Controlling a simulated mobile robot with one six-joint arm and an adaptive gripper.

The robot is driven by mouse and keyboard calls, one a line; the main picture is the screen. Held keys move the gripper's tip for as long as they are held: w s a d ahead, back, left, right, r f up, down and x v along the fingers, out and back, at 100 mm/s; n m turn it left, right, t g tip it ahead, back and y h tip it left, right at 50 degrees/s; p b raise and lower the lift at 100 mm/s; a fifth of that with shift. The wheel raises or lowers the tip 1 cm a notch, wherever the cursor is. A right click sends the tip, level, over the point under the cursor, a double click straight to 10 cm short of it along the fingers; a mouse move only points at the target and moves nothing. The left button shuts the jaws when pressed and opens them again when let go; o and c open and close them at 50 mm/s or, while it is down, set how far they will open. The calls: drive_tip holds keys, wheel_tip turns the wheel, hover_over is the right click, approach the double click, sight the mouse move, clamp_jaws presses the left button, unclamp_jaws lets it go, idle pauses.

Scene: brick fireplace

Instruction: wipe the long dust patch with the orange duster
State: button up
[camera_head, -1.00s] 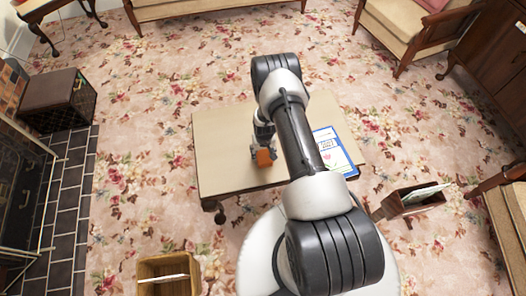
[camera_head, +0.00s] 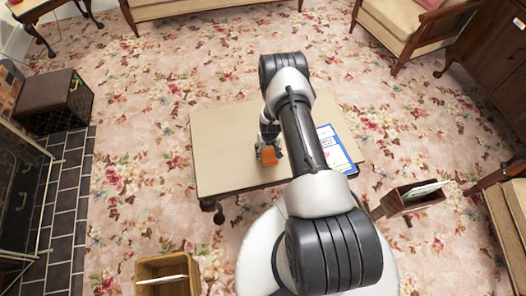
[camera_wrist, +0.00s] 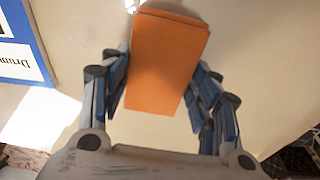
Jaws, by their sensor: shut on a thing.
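The orange duster (camera_head: 269,156) is an orange block. It shows large in the wrist view (camera_wrist: 165,62), between the two fingers of my gripper (camera_wrist: 160,85). My gripper (camera_head: 265,146) is shut on it, low over the beige table (camera_head: 222,150). I cannot tell whether the duster touches the tabletop. No long dust patch can be made out; my arm hides part of the table. A small pale spot (camera_wrist: 131,5) shows at the top edge of the wrist view, beside the duster.
A blue-bordered printed sheet or book (camera_head: 334,149) lies on the table's right side; it also shows in the wrist view (camera_wrist: 22,45). A wooden box (camera_head: 165,275) stands on the floor at front left, and a magazine holder (camera_head: 412,197) at right. The table's left part is clear.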

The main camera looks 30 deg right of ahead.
drive_tip(key=shift+s+d+f, duration=0.1)
drive_tip(key=shift+s+d, duration=0.5)
drive_tip(key=shift+d, duration=1.4)
drive_tip(key=shift+s+d+r, duration=0.1)
drive_tip(key=shift+s+d, duration=0.5)
drive_tip(key=shift+d, duration=1.35)
drive_tip(key=shift+s+d+f, duration=0.1)
drive_tip(key=shift+s+d, duration=0.5)
drive_tip(key=shift+d, duration=1.4)
drive_tip(key=shift+a, duration=0.15)
drive_tip(key=shift+w+a, duration=0.3)
drive_tip(key=shift+a, duration=0.55)
drive_tip(key=shift+w+a, duration=0.3)
drive_tip(key=shift+a, duration=0.55)
drive_tip(key=shift+w+a, duration=0.3)
drive_tip(key=shift+a, duration=0.7)
drive_tip(key=shift+w+a, duration=0.25)
drive_tip(key=shift+a, duration=0.7)
drive_tip(key=shift+w+a, duration=0.2)
drive_tip(key=shift+a, duration=0.45)
drive_tip(key=shift+w+a, duration=0.2)
drive_tip(key=shift+a, duration=0.5)
drive_tip(key=shift+w+a, duration=0.2)
drive_tip(key=shift+a, duration=0.45)
drive_tip(key=shift+w+a+f, duration=0.1)
drive_tip(key=shift+w+a, duration=0.1)
drive_tip(key=shift+a, duration=0.6)
drive_tip(key=shift+w+a, duration=0.15)
drive_tip(key=shift+a, duration=0.6)
